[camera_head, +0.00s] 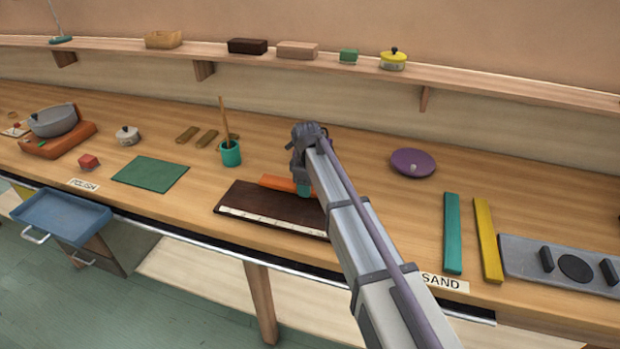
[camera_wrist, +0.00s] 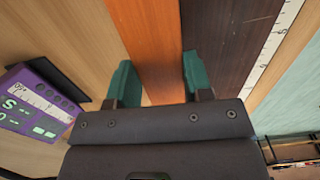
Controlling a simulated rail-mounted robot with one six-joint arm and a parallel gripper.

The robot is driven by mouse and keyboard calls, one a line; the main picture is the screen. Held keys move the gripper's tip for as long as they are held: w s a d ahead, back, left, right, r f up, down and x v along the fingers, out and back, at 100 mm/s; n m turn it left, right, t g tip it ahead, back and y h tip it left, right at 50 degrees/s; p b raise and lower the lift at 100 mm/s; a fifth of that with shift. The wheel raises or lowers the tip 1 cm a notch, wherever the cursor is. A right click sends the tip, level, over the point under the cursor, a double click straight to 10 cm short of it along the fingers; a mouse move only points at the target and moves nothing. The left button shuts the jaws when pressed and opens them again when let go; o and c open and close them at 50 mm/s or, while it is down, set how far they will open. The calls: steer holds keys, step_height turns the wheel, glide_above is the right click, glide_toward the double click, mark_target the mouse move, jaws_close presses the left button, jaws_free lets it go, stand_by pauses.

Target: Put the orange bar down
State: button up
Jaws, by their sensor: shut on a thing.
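The orange bar (camera_head: 277,183) shows just behind the dark brown board (camera_head: 255,198), partly hidden by my arm. My gripper (camera_head: 304,188) is shut on the bar, with its teal fingers on either side of it. In the wrist view the orange bar (camera_wrist: 150,40) runs between the fingers of my gripper (camera_wrist: 158,82), alongside the dark board (camera_wrist: 225,40). I cannot tell whether the bar rests on the bench or is slightly above it.
A white ruled strip (camera_head: 270,222) runs along the board's front edge. A teal cup (camera_head: 230,154) and green mat (camera_head: 150,174) are to the left. A purple dish (camera_head: 413,162), teal bar (camera_head: 452,232) and yellow bar (camera_head: 487,238) are to the right. A purple device (camera_wrist: 38,105) shows in the wrist view.

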steer(key=w, duration=0.2)
steer(key=w+d, duration=0.1)
steer(key=w, duration=0.3)
steer(key=shift+w+d, duration=0.1)
steer(key=shift+d, duration=0.2)
steer(key=shift+w+d, duration=0.15)
steer(key=shift+w, duration=0.6)
steer(key=f+b, duration=0.4)
steer(key=shift+s, duration=0.2)
steer(key=shift+r, duration=0.3)
steer(key=shift+f, duration=0.25)
steer(key=o, duration=1)
steer(key=shift+r, duration=0.1)
step_height(320, 180, up, 12)
steer(key=p, duration=1.2)
steer(key=shift+r, duration=0.15)
steer(key=shift+s, duration=0.1)
